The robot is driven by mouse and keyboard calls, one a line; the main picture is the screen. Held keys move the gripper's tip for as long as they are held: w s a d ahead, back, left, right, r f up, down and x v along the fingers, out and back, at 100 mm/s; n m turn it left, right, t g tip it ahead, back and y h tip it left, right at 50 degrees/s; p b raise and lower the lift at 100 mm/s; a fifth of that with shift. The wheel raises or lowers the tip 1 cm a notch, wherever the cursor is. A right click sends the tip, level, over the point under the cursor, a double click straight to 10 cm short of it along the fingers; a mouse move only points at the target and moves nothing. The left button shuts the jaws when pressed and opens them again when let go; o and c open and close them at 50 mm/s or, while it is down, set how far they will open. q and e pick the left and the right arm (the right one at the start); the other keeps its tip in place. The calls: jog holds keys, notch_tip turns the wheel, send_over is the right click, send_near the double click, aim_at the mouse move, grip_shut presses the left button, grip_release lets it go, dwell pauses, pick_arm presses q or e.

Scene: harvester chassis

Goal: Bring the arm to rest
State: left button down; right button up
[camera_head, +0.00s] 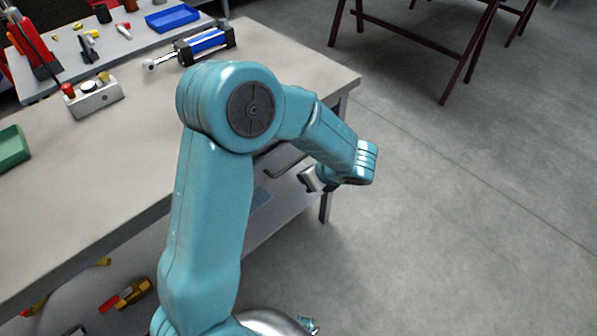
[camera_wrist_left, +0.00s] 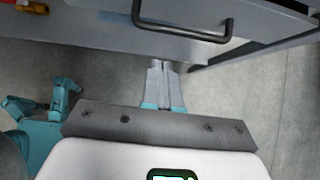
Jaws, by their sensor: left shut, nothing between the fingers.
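My left arm is teal and rises from the bottom of the head view, bends at a large elbow joint, and reaches down to the right past the workbench's front edge. My left gripper (camera_head: 312,179) shows only in part there, behind the forearm's end and off the bench. In the left wrist view, the left gripper (camera_wrist_left: 161,66) has its two grey fingers together, with nothing between them. It is close to the bench's front, below a dark handle (camera_wrist_left: 183,32) in that picture; I cannot tell whether they touch. My right gripper is in neither view.
A dark-red trestle (camera_head: 468,55) stands behind. The grey floor on the right is clear.

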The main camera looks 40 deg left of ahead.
pick_arm(q)
jog(key=p+v, duration=0.1)
jog(key=v, duration=0.7)
jog(key=s+d+f+n+h+p, duration=0.9)
jog(key=s+d+f+n+h, duration=0.2)
jog(key=s+d+f+n, duration=0.3)
jog(key=shift+s+d+f+n+h, duration=0.15)
jog(key=shift+d+f+n+h, duration=0.25)
jog(key=shift+d+f+n, duration=1.65)
jog(key=shift+d+r+n, duration=0.1)
jog(key=shift+r+n, duration=0.6)
jog(key=shift+n, duration=0.45)
